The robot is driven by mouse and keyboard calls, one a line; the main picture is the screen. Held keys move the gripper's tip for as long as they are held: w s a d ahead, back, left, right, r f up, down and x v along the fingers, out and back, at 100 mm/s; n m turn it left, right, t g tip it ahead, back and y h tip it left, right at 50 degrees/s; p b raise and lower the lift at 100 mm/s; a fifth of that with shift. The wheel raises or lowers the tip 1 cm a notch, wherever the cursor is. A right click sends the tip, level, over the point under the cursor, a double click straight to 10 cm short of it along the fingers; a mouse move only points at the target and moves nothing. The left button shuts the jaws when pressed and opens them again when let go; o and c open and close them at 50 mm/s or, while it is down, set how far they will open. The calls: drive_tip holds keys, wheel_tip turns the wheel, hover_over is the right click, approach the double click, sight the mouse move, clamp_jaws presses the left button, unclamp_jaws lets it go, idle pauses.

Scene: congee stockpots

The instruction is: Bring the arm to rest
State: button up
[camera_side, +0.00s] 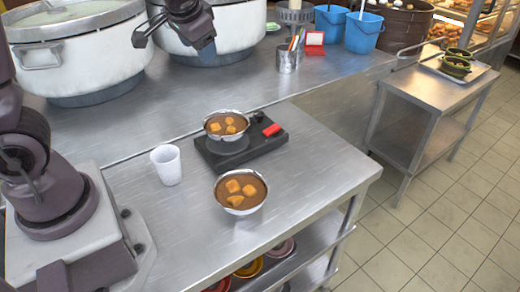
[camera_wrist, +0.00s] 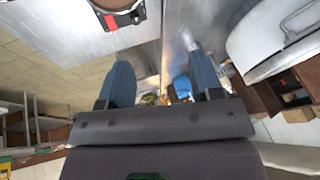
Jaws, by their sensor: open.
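My gripper (camera_wrist: 162,82) shows in the wrist view with its two blue fingers spread apart and nothing between them. In the side view my gripper (camera_side: 172,40) hangs high at the upper left, in front of the large white stockpots and well above the steel counter. The fingertips there are partly hard to make out. My arm's base stands at the left edge of the counter.
Stockpots (camera_side: 95,65) stand behind. A bowl (camera_side: 227,136) of brown food with orange cubes sits on a black burner (camera_side: 265,143). A similar bowl (camera_side: 240,205) and a white cup (camera_side: 166,165) stand in front. A utensil holder (camera_side: 287,61) stands right of my gripper.

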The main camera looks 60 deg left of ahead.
drive_tip(key=s+d+r+m+t+h, duration=0.1)
drive_tip(key=s+d+r+h, duration=0.3)
drive_tip(key=s+d, duration=1.1)
drive_tip(key=shift+r+t, duration=0.4)
drive_tip(key=shift+r, duration=0.3)
